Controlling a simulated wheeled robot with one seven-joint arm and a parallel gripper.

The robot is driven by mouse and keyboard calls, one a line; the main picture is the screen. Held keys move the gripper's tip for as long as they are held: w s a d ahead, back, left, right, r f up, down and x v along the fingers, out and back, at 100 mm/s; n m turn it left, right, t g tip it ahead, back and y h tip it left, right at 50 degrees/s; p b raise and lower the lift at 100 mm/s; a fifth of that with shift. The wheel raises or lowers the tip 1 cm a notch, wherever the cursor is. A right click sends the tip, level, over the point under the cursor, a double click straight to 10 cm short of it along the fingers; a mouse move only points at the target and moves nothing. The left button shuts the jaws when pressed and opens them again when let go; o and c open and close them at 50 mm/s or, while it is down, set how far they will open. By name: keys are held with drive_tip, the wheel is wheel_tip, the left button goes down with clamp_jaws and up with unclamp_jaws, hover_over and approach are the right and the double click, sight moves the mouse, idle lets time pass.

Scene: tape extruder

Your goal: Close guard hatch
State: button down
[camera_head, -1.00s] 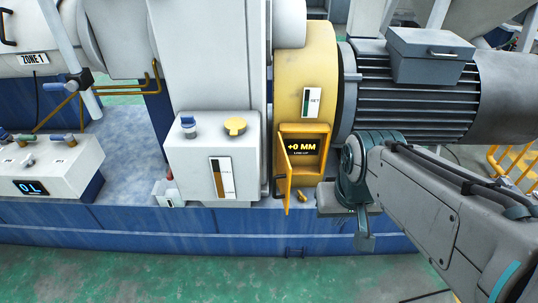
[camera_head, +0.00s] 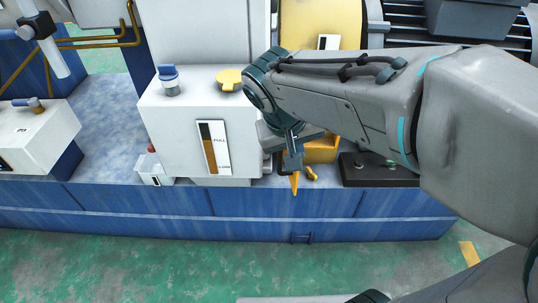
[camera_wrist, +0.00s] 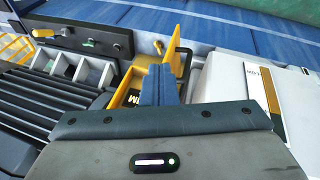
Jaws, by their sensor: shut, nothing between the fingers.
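My gripper (camera_head: 293,163) is shut and empty, pointing down by the hatch. In the wrist view the shut fingers (camera_wrist: 160,70) are in front of the yellow door (camera_wrist: 174,43) and cover part of it. Whether they touch it I cannot tell. My arm hides most of the opening in the head view.
A white box (camera_head: 190,125) with a blue knob and a yellow cap stands just left of the hatch. A dark panel (camera_head: 375,170) lies to the right. A small yellow handle (camera_head: 311,174) sits beside the hatch.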

drive_tip(key=w+a+f+t+h+b, duration=0.1)
drive_tip(key=w+a+f+t+b, duration=0.25)
drive_tip(key=a+f+b, duration=0.75)
drive_tip(key=w+d+f+b, duration=0.3)
drive_tip(key=w+d+f, duration=0.2)
drive_tip(key=w, duration=0.2)
drive_tip(key=shift+d+n+g+b, duration=0.35)
drive_tip(key=shift+n+b, duration=0.05)
drive_tip(key=shift+s+d, duration=0.1)
